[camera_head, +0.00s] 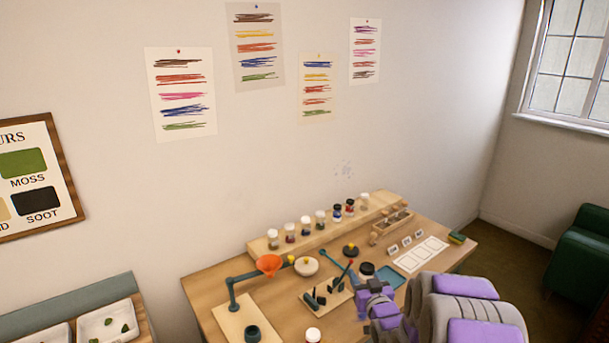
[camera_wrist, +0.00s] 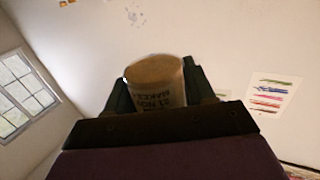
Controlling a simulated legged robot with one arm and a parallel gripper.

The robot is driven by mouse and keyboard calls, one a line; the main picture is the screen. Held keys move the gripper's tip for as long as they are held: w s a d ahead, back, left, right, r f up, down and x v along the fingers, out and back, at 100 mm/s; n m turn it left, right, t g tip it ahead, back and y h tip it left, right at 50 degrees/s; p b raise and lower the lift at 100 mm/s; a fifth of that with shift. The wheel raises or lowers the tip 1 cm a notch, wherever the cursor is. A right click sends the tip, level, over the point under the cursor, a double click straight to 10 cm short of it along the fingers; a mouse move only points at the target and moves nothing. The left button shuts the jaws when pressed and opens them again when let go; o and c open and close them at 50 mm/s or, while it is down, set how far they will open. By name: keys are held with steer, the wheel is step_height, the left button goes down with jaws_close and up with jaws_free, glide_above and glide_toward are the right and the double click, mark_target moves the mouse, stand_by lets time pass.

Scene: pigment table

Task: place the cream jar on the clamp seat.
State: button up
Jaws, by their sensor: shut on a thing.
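My gripper (camera_head: 372,287) is shut on the cream jar. The jar (camera_head: 367,278) has a dark lid and shows just beyond my purple wrist, at the right part of the table. In the wrist view the jar (camera_wrist: 157,82) stands between the dark fingers (camera_wrist: 158,95), with a tan end and upside-down dark lettering; its far side is hidden. A dark teal round cup (camera_head: 252,333), which looks like the clamp seat, is on a pale board (camera_head: 232,318) at the front left, well apart from my gripper. A teal clamp arm (camera_head: 235,288) rises beside it.
An orange funnel (camera_head: 269,264) sits on the clamp arm's end. A tool block (camera_head: 327,300) with upright dark tools and a red-tipped rod stands between my gripper and the cup. A white jar (camera_head: 313,335) is at the front edge. A raised shelf (camera_head: 275,252) holds several jars.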

step_height(320, 180, up, 15)
steer(key=w+a+m+h, duration=0.2)
steer(key=w+a+h, duration=0.1)
steer(key=s+d+f+y, duration=0.1)
steer(key=f, duration=0.5)
steer(key=s+d+f+n+y, duration=0.1)
steer(key=s+f, duration=0.1)
steer(key=f, duration=0.4)
steer(key=s+d+f+n+y, duration=0.1)
steer(key=f, duration=0.5)
steer(key=shift+s+d+f, duration=0.15)
steer(key=shift+s+f, duration=0.05)
steer(key=shift+s, duration=0.05)
steer(key=s+a+f+n+y, duration=0.1)
steer(key=s+f+y, duration=0.1)
steer(key=s+f, duration=0.4)
steer(key=s+a+f+n+g+y, duration=0.1)
steer(key=s+f+n+y, duration=0.1)
steer(key=s+f, duration=0.4)
steer(key=shift+s+a+f+y, duration=0.2)
steer(key=shift+s+y, duration=0.1)
steer(key=shift+s, duration=0.15)
steer(key=shift+w, duration=0.1)
